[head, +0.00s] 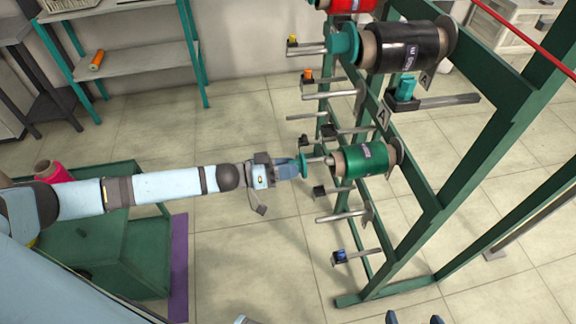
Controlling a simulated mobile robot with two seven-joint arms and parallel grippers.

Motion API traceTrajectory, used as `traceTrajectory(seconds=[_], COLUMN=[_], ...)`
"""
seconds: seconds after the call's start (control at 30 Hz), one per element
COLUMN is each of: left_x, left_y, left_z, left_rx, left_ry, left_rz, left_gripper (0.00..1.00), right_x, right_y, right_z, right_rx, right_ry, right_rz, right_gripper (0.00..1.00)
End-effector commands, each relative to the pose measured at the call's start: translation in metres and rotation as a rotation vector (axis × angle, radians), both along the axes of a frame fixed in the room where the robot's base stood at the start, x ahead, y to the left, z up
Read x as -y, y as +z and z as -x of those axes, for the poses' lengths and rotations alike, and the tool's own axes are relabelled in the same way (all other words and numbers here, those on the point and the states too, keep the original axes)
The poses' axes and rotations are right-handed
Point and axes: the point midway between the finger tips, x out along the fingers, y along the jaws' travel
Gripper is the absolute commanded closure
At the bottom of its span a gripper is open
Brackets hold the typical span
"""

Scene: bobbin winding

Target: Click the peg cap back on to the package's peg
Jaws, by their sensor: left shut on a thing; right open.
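The green package (367,161) sits on a peg (319,161) of the dark green rack, and the peg's end sticks out to its left. My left gripper (292,168) is shut on the green peg cap (304,166), a disc at the peg's outer end, apart from the package. I cannot tell whether the cap touches the peg or sits over its tip. My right gripper (414,319) shows only its two blue fingertips at the bottom edge, spread apart and empty, well below the package.
The rack (420,225) carries a black package (408,45) with a teal cap (345,43) above, and bare pegs (342,217) below. A green cart (130,255) stands at left under my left arm. A shelf (135,60) stands behind. The floor between is clear.

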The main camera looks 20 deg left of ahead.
Motion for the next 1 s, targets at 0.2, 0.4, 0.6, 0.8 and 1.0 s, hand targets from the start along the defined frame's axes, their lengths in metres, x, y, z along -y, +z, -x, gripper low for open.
traceTrajectory(seconds=[0.2,0.4,0.6,0.8,1.0], left_x=[0.0,0.002,0.007,0.012,0.017], left_y=[0.0,0.0,0.0,0.0,0.0], left_z=[0.0,-0.002,-0.005,-0.009,-0.012], left_rx=[0.0,0.0,0.0,0.0,0.0], left_ry=[0.0,0.0,0.001,0.0,0.0], left_rz=[0.0,0.0,0.0,0.001,0.0], left_gripper=[0.92,0.92,0.92,0.92,0.92], right_x=[0.0,0.0,0.0,0.0,0.0], right_y=[0.0,0.0,0.0,0.001,0.001], right_z=[0.0,0.0,-0.001,-0.001,-0.001], right_rx=[0.0,0.0,0.001,0.001,0.001], right_ry=[0.0,0.0,0.0,0.0,0.0], right_rz=[0.0,0.0,0.0,0.0,0.0], right_gripper=[0.0,0.0,0.0,0.0,0.0])
